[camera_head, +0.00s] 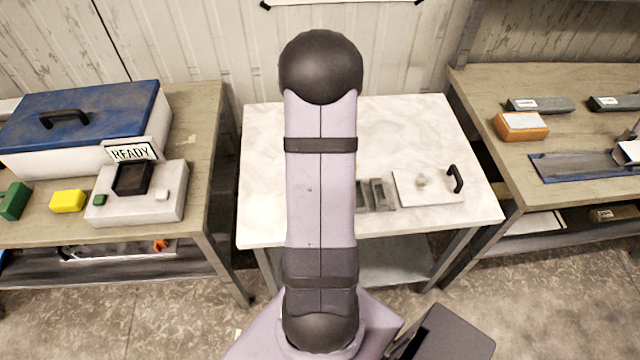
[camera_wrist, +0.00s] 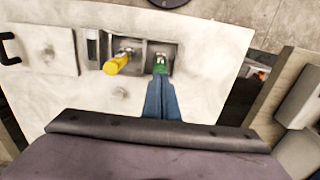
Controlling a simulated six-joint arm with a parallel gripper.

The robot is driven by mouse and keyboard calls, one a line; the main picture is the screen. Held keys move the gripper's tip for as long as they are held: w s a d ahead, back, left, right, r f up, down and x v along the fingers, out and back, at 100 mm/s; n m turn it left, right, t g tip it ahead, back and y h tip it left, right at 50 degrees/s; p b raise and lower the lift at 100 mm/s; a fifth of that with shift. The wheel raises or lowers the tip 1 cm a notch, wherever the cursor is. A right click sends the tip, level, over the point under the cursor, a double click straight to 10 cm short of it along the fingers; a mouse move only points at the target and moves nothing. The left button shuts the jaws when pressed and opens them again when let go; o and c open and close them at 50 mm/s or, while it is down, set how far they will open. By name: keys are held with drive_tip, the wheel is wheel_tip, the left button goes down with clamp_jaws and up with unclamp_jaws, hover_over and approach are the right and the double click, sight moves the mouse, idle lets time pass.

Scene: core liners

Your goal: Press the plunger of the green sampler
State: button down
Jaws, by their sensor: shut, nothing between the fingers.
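In the wrist view, the green sampler (camera_wrist: 160,61) sits in the right slot of a grey holder (camera_wrist: 143,48) on the white marbled table. Only its upper part shows. My gripper (camera_wrist: 160,78) is shut and empty, its blue fingers pointing at the green sampler. The fingertips overlap its near end in the picture; I cannot tell whether they touch it. A yellow sampler (camera_wrist: 117,64) leans out of the slot to the left. In the head view my arm hides the gripper and both samplers; only part of the holder (camera_head: 377,194) shows.
A white plate with a black handle (camera_head: 455,179) lies on the marbled table (camera_head: 260,215), right of the holder. On the left bench are a blue-lidded box (camera_head: 85,112) and a READY device (camera_head: 135,205). The right bench holds an orange box (camera_head: 521,127).

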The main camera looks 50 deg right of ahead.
drive_tip(key=shift+r+p, duration=1.7)
drive_tip(key=shift+r, duration=0.55)
drive_tip(key=shift+w+d, duration=0.1)
drive_tip(key=s+a+f+y, duration=0.1)
drive_tip(key=s+a+f, duration=0.3)
drive_tip(key=s+a, duration=0.25)
drive_tip(key=a+r+n, duration=0.2)
drive_tip(key=a+n, duration=0.2)
drive_tip(key=a, duration=0.9)
drive_tip(key=w+a+r+n+h+b, duration=0.1)
drive_tip(key=a+n, duration=0.4)
drive_tip(key=a, duration=0.8)
drive_tip(key=shift+w+a+r+b, duration=0.25)
drive_tip(key=shift+a+r+b, duration=0.05)
drive_tip(key=shift+r, duration=0.6)
